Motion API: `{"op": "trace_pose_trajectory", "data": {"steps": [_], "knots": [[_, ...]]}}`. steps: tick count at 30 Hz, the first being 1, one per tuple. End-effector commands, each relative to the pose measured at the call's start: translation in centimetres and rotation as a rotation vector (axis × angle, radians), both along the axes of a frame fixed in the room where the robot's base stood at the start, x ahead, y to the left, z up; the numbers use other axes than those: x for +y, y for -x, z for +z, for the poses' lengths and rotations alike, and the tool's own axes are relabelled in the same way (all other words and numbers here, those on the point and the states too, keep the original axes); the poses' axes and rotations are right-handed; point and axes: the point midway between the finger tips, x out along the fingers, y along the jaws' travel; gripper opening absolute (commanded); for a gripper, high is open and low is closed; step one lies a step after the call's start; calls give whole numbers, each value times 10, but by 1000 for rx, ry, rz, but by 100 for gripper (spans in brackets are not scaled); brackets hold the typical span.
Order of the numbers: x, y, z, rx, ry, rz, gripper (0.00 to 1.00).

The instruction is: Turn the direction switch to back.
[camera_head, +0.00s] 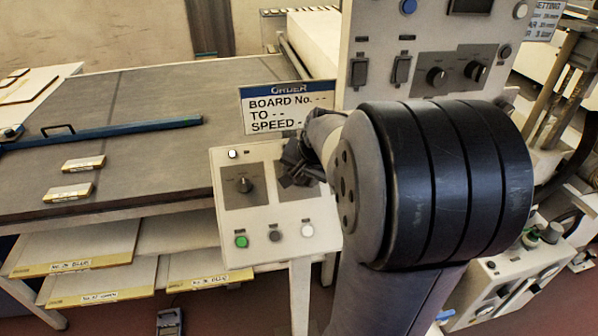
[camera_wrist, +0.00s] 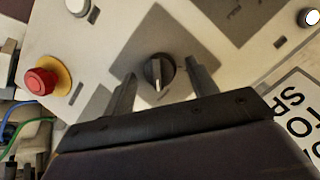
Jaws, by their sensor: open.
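A black rotary knob (camera_wrist: 158,72) with a pale pointer line sits on a dark plate of the grey panel in the wrist view. I take it for the direction switch, but no label is readable. Its pointer line points toward the bottom of the picture. My gripper (camera_wrist: 160,80) is open, one finger on each side of the knob; I cannot tell if they touch it. In the head view my gripper (camera_head: 300,163) is over the right part of the small control box (camera_head: 262,246), and it and my arm hide that knob.
Another knob (camera_head: 245,185) is at the box's left, above a green button (camera_head: 241,241). A red mushroom button (camera_wrist: 40,82) is left in the wrist view. The order sign (camera_head: 290,106) stands behind the box. An upper panel (camera_head: 360,45) rises behind my arm.

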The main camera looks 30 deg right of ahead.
Motion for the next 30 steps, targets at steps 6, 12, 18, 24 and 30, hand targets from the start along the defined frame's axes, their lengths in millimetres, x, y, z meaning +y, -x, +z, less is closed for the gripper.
{"op": "trace_pose_trajectory", "data": {"steps": [6,12,18,24,30], "knots": [[0,-2,-3,0,0,0,55],[0,-1,-3,0,0,0,48],[0,-1,-3,0,0,0,32],[0,-1,-3,0,0,0,16],[0,-1,-3,2,3,3,10]]}}
